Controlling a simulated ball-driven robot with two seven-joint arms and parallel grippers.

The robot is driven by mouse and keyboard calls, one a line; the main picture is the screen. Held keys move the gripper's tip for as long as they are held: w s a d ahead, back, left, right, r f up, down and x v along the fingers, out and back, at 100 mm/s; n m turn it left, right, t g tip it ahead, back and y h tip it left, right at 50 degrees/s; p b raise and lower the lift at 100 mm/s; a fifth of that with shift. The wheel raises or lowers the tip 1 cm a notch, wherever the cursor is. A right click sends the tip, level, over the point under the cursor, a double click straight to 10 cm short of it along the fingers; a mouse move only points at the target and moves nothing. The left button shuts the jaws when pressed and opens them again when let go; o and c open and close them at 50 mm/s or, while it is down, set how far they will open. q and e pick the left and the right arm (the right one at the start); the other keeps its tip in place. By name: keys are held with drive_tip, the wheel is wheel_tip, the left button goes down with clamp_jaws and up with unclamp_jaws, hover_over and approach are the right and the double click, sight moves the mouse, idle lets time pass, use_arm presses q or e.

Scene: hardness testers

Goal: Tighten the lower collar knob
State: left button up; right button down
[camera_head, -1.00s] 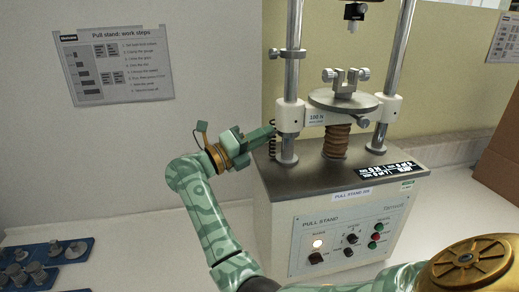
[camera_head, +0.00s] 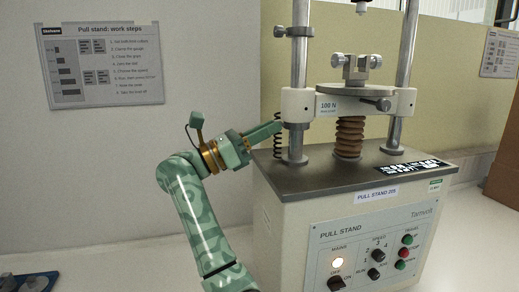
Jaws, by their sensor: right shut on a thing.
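The pull stand (camera_head: 345,215) is a pale cabinet with a dark top and two steel columns. On its left column, an upper collar (camera_head: 298,32) with a small side knob is in plain view. My right gripper (camera_head: 278,127) reaches in from the left, its green fingers shut beside the left column (camera_head: 299,135), just below the white crosshead (camera_head: 297,104). The lower collar knob is hidden at the fingertips, where the fingers close on it. My left gripper is out of view.
A round plate (camera_head: 353,89) with a clamp sits above a brown bellows (camera_head: 349,136). The front panel has a lit lamp (camera_head: 337,262), knobs and buttons. A blue tray (camera_head: 40,284) with metal parts is at bottom left.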

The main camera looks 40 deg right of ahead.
drive_tip(key=m+b, duration=0.1)
drive_tip(key=m+g+y+b, duration=0.1)
drive_tip(key=m, duration=0.1)
drive_tip(key=m+g+b, duration=0.1)
drive_tip(key=m+b, duration=0.1)
drive_tip(key=shift+w+d+f, duration=0.1)
drive_tip(key=shift+w+f, duration=0.15)
drive_tip(key=shift+f, duration=0.1)
drive_tip(key=m+b, duration=0.1)
drive_tip(key=m+g+y+b, duration=0.1)
drive_tip(key=m, duration=0.1)
drive_tip(key=shift+r+y, duration=0.2)
drive_tip(key=shift+y, duration=0.1)
drive_tip(key=shift+m+g+b, duration=0.3)
drive_tip(key=shift+m+b, duration=0.1)
drive_tip(key=shift+m, duration=0.1)
drive_tip(key=shift+r, duration=0.15)
drive_tip(key=shift+m+y, duration=0.3)
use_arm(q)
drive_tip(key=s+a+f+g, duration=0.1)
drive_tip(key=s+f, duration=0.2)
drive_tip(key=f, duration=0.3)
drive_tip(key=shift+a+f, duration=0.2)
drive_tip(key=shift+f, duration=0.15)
use_arm(e)
drive_tip(key=c, duration=1.3)
unclamp_jaws()
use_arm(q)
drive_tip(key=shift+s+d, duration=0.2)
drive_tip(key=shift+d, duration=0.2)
